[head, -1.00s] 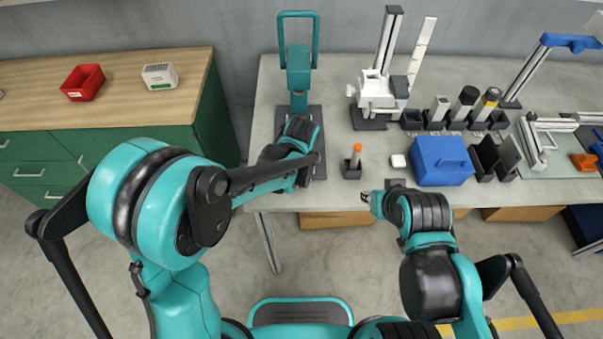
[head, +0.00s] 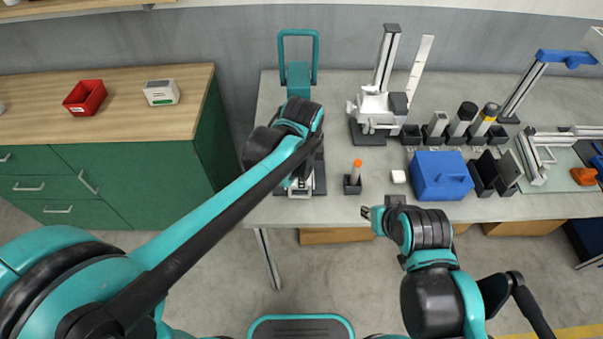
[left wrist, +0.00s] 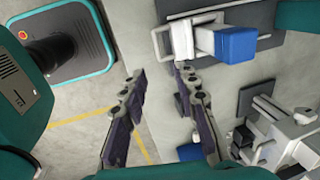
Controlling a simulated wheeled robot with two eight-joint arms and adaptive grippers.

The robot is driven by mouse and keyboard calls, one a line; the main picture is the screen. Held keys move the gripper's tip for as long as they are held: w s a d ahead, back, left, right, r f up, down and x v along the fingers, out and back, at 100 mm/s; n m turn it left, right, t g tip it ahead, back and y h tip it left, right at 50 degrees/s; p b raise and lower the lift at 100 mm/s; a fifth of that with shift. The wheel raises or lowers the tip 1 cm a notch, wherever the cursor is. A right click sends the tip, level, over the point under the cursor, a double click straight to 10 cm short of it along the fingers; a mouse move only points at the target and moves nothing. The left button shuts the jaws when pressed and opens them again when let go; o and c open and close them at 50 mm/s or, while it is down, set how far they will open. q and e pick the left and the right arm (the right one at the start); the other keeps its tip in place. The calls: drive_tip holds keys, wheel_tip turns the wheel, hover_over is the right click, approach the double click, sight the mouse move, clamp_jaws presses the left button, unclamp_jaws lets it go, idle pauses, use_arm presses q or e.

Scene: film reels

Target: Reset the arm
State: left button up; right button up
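My left arm reaches from the lower left in the head view to the teal press-like stand (head: 298,75) on the grey table.
An orange-tipped stick in a dark holder (head: 353,182), a small white block (head: 398,176) and a blue box (head: 440,178) stand near the table front. A white-and-grey stand (head: 376,110) and several dark holders are behind. A green cabinet (head: 100,165) with a red bin (head: 84,97) is left.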

idle(0.3)
use_arm(q)
drive_tip(key=s+a+r+n+t, duration=0.1)
drive_tip(key=s+a+n+t, duration=0.1)
drive_tip(key=s+a+n, duration=0.4)
drive_tip(key=s+a+r+n+t, duration=0.1)
drive_tip(key=s+a+n+t, duration=0.2)
drive_tip(key=a+n, duration=0.9)
drive_tip(key=shift+s+a, duration=0.25)
drive_tip(key=shift+s, duration=1.35)
